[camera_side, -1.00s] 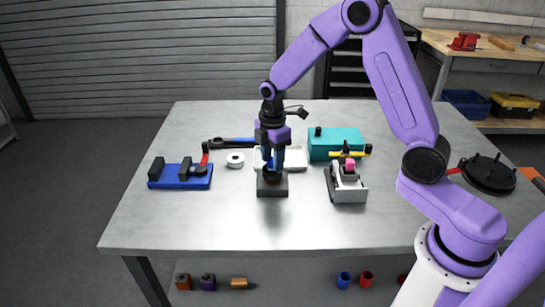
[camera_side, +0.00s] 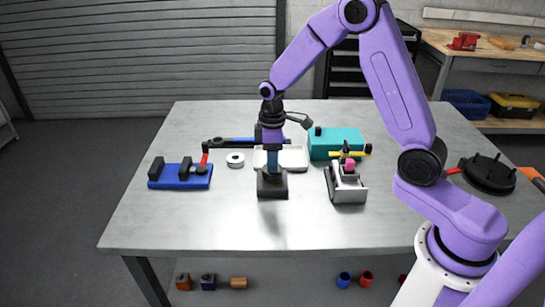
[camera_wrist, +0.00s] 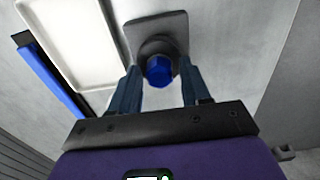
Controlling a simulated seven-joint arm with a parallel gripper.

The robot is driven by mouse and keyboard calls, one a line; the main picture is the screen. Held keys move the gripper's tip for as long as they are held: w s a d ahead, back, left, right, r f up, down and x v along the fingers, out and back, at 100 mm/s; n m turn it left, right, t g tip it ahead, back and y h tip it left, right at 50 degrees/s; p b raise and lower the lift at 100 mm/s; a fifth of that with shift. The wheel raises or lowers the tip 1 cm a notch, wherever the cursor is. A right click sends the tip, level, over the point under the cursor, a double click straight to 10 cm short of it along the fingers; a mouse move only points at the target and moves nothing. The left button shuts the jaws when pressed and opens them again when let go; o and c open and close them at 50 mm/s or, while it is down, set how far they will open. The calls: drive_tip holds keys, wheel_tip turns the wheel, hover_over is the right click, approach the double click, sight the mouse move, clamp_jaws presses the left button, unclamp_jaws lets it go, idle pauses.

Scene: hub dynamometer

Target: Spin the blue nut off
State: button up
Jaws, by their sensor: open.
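The blue nut (camera_wrist: 159,71) sits on a round dark hub that rises from a dark grey block (camera_side: 272,190) on the table. My gripper (camera_wrist: 160,67) points down over the hub, with one finger on each side of the nut. The fingers are open, with visible gaps to the nut in the wrist view. In the side view my gripper (camera_side: 272,166) is just above the block, its fingers lined up one behind the other, and I cannot make out the nut there.
A white tray (camera_side: 294,154) is close behind the block. A blue clamp fixture (camera_side: 180,183) and white ring (camera_side: 235,159) are to the left. A grey fixture with a pink part (camera_side: 348,188) and a teal box (camera_side: 337,142) are to the right. The front table is clear.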

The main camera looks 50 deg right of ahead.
clamp_jaws()
drive_tip(key=n, duration=0.9)
drive_tip(key=shift+n, duration=0.3)
drive_tip(key=n, duration=0.6)
drive_tip(key=shift+r+n, duration=0.1)
drive_tip(key=shift+n, duration=0.3)
drive_tip(key=n, duration=0.7)
drive_tip(key=shift+n, duration=0.3)
